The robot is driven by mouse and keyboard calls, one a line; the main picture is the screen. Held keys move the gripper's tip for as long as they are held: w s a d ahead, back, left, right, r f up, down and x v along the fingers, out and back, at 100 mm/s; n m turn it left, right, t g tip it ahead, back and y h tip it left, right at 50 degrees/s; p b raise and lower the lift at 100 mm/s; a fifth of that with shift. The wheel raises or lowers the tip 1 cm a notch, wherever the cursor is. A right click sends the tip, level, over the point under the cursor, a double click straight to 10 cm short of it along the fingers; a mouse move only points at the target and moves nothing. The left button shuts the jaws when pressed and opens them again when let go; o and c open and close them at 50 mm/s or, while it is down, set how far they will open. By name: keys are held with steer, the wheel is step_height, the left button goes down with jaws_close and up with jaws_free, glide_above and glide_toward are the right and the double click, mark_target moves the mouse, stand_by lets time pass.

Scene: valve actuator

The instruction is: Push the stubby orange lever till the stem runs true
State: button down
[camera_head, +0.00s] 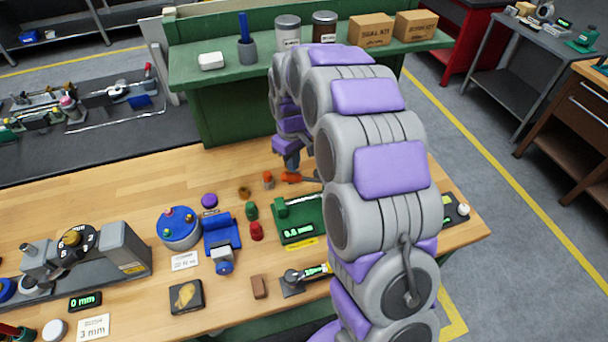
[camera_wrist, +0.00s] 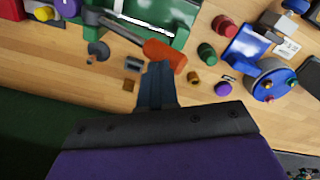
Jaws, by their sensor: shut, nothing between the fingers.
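The stubby orange lever (camera_head: 291,177) lies behind the green fixture, partly hidden by my arm. In the wrist view its orange end (camera_wrist: 165,54) sits on a grey bar (camera_wrist: 120,30) that runs to the upper left beside the green fixture (camera_wrist: 160,12). My gripper (camera_head: 291,163) is shut and empty, low over the bench next to the lever. In the wrist view the fingertips (camera_wrist: 159,66) reach the orange end; I cannot tell whether they touch it. The green fixture (camera_head: 298,228) has a lit readout, too small to read surely.
A blue vise (camera_head: 222,236) and a round blue device (camera_head: 179,229) are farther left. Bare wood lies at the back left.

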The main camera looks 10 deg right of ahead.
steer(key=shift+r+p, duration=0.75)
steer(key=shift+r, duration=1.45)
steer(key=shift+s, duration=0.1)
steer(key=s+d+r+m+g+b, duration=0.1)
steer(key=s+m+b, duration=0.1)
steer(key=s, duration=1.7)
steer(key=s+d+m+b, duration=0.2)
steer(key=s+m, duration=0.3)
steer(key=s, duration=1.5)
steer(key=shift+s+r+g+b, duration=0.2)
steer(key=shift+r+g+b, duration=0.2)
steer(key=shift+b, duration=0.35)
